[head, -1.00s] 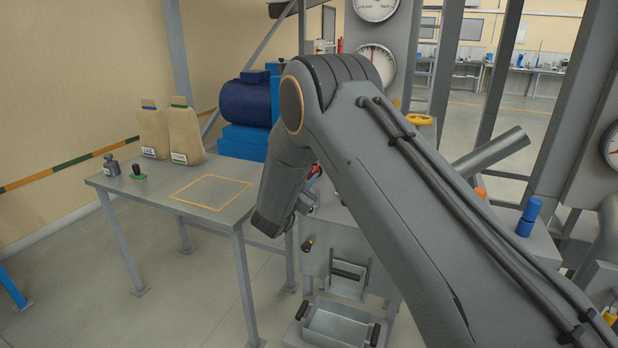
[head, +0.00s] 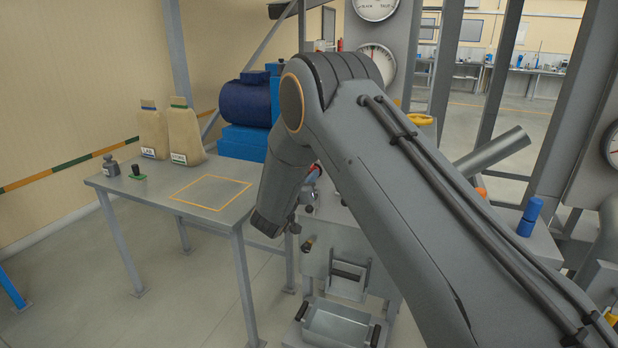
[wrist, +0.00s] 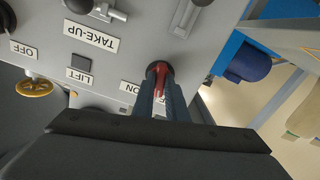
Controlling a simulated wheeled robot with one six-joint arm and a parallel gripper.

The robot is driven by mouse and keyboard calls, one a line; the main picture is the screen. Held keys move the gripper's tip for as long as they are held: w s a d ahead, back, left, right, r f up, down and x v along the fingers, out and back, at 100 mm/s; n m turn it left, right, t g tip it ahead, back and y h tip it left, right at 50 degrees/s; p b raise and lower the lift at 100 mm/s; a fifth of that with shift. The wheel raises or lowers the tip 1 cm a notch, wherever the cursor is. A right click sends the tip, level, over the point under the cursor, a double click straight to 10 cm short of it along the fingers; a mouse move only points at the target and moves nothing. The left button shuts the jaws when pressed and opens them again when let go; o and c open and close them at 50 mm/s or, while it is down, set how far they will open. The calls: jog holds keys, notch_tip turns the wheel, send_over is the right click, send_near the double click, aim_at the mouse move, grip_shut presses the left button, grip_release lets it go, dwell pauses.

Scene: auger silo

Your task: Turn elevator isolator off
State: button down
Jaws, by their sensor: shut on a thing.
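In the wrist view a red switch handle (wrist: 160,71) stands out from a dark round mount on a grey panel (wrist: 110,62). My gripper (wrist: 163,92) is shut on this handle, with one dark finger on each side of it. A label ending in "ON" (wrist: 130,87) is beside the handle, partly covered by my gripper. In the head view a bit of red (head: 314,170) shows by my wrist, but my arm hides most of the panel and my fingers.
The panel also bears a "TAKE-UP" label (wrist: 91,36), a "LIFT" label (wrist: 79,75), an "OFF" label (wrist: 23,50) and a yellow handwheel (wrist: 33,88). A grey lever (wrist: 193,12) is close to the handle. A table (head: 150,197) with sacks is at left.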

jog(key=shift+n, duration=1.5)
jog(key=c, duration=1.8)
grip_release()
jog(key=shift+o, duration=0.2)
jog(key=b+v, duration=0.1)
jog(key=v, duration=0.6)
jog(key=shift+s+a+b, duration=0.2)
jog(key=shift+s+b, duration=0.1)
jog(key=shift+s, duration=0.05)
jog(key=shift+d, duration=0.1)
